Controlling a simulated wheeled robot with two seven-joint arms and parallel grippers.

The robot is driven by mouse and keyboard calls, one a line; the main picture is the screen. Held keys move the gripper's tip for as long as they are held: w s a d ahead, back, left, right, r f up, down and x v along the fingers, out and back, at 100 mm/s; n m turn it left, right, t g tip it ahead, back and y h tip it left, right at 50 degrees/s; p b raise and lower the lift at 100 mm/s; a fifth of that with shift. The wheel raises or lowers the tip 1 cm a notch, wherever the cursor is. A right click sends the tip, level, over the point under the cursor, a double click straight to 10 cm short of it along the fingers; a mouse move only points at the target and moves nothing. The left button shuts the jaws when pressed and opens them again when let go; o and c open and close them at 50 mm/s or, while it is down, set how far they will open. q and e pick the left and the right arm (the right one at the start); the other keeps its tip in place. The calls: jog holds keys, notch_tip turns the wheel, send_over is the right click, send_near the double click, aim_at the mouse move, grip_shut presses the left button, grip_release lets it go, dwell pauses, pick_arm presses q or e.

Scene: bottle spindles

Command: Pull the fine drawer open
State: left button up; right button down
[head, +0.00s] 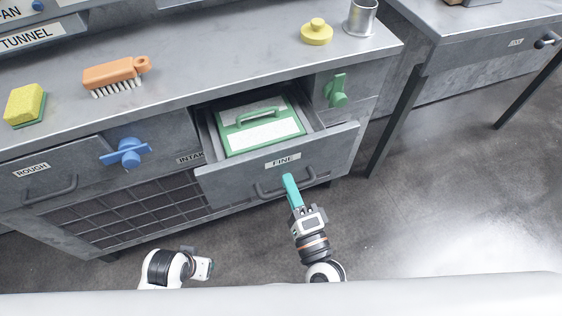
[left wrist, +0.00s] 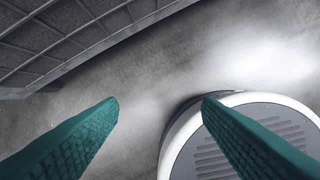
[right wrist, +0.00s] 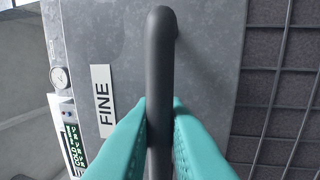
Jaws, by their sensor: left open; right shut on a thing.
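The fine drawer (head: 342,150) stands pulled out from the grey bench, with a white "FINE" label (head: 283,161) on its front. A green and white block with a green handle (head: 262,126) lies inside it. My right gripper (head: 290,184) is at the drawer's dark bar handle (head: 264,192). In the right wrist view its teal fingers (right wrist: 159,125) are shut on both sides of the handle (right wrist: 160,60). My left gripper is low at the left of the drawer; in the left wrist view its teal fingers (left wrist: 160,105) are apart with nothing between them.
The rough drawer (head: 75,170) is at the left, beside a blue knob (head: 125,152). A green knob (head: 336,91) is right of the fine drawer. A sponge (head: 25,104), a brush (head: 115,74), a yellow knobbed piece (head: 317,32) and a metal cup (head: 360,18) stand on top. Floor at right is clear.

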pick_arm(q)
notch_tip(320, 180, down, 3)
jog(key=shift+r+p, duration=0.2)
jog(key=shift+p, duration=0.1)
pick_arm(e)
jog(key=r+v, duration=0.1)
jog(key=v, duration=0.7)
jog(key=shift+s+r, duration=0.2)
jog(key=shift+s, duration=0.2)
jog(key=shift+d, duration=0.1)
jog(key=c, duration=1.8)
grip_release()
jog(key=shift+o, duration=0.2)
pick_arm(q)
jog(key=shift+r, duration=0.6)
pick_arm(e)
jog(key=v, duration=1.2)
